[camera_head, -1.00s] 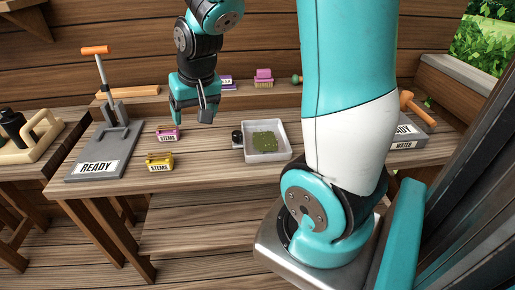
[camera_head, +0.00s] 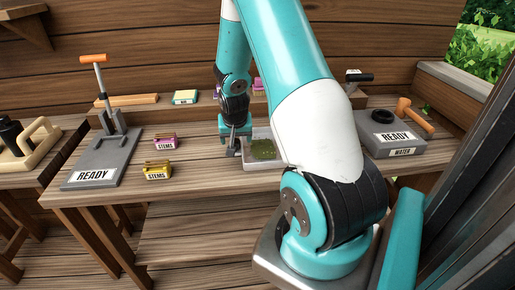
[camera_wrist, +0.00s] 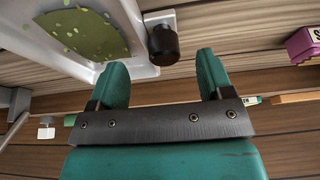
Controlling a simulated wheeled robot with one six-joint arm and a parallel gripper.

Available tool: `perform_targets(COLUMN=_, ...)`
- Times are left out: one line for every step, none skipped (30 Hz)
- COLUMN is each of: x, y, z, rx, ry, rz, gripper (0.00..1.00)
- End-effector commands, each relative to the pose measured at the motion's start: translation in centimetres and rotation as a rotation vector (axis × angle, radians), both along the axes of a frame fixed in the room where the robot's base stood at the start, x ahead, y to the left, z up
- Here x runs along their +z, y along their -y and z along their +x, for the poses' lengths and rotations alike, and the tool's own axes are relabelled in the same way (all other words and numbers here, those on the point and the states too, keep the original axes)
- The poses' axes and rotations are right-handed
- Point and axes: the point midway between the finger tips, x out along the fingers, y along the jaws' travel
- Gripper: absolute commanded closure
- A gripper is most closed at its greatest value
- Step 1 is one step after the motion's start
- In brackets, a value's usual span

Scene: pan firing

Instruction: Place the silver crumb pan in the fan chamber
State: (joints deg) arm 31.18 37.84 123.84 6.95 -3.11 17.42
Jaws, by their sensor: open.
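A pale silver-white pan (camera_head: 248,163) holding green crumbs sits on the middle of the bench, partly hidden by my arm. It also shows at the upper left of the wrist view (camera_wrist: 135,14). A black knob handle (camera_wrist: 163,45) sticks out from the pan's side on a small bracket. My gripper (camera_head: 234,148) is low at the pan's left side. In the wrist view my gripper (camera_wrist: 162,72) is open, with the knob just beyond and between its fingertips. I cannot tell which thing is the fan chamber.
A grey lever device (camera_head: 105,160) marked READY stands at the left. Pink (camera_head: 165,142) and yellow (camera_head: 158,170) boxes marked STEMS lie left of the pan. A grey unit (camera_head: 394,148) marked READY and WATER stands at the right, with an orange-handled mallet (camera_head: 412,113) behind. Bare bench lies around the boxes.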

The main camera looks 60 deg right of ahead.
Motion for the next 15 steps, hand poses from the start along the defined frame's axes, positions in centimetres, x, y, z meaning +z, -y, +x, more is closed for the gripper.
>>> perform_targets(x=-0.2, y=0.0, z=0.0, rx=0.000, ry=-0.001, rz=0.001, gripper=0.27)
perform_targets(x=-0.4, y=0.1, z=0.1, rx=0.000, ry=-0.001, rz=0.001, gripper=0.27)
perform_targets(x=-0.8, y=0.1, z=0.2, rx=0.000, ry=-0.001, rz=0.002, gripper=0.27)
perform_targets(x=-1.2, y=0.2, z=0.2, rx=0.000, ry=-0.003, rz=0.002, gripper=0.27)
perform_targets(x=-1.6, y=0.3, z=0.3, rx=0.000, ry=-0.003, rz=0.002, gripper=0.27)
perform_targets(x=-2.1, y=0.4, z=0.4, rx=0.000, ry=-0.003, rz=0.002, gripper=0.27)
perform_targets(x=-2.6, y=0.4, z=0.4, rx=0.001, ry=-0.004, rz=0.003, gripper=0.27)
perform_targets(x=-3.0, y=0.5, z=0.5, rx=0.000, ry=-0.003, rz=0.002, gripper=0.27)
perform_targets(x=-3.5, y=0.7, z=0.7, rx=0.000, ry=-0.001, rz=0.002, gripper=0.27)
perform_targets(x=-3.9, y=0.8, z=0.8, rx=0.000, ry=-0.001, rz=0.002, gripper=0.27)
perform_targets(x=-4.2, y=0.9, z=0.9, rx=0.000, ry=-0.001, rz=0.002, gripper=0.27)
perform_targets(x=-4.5, y=1.0, z=1.0, rx=0.000, ry=-0.001, rz=0.001, gripper=0.27)
perform_targets(x=-4.7, y=1.1, z=1.1, rx=0.000, ry=-0.001, rz=0.001, gripper=0.27)
perform_targets(x=-4.9, y=1.1, z=1.1, rx=0.000, ry=-0.001, rz=0.001, gripper=0.27)
perform_targets(x=-5.0, y=1.1, z=1.1, rx=0.000, ry=0.000, rz=0.000, gripper=0.27)
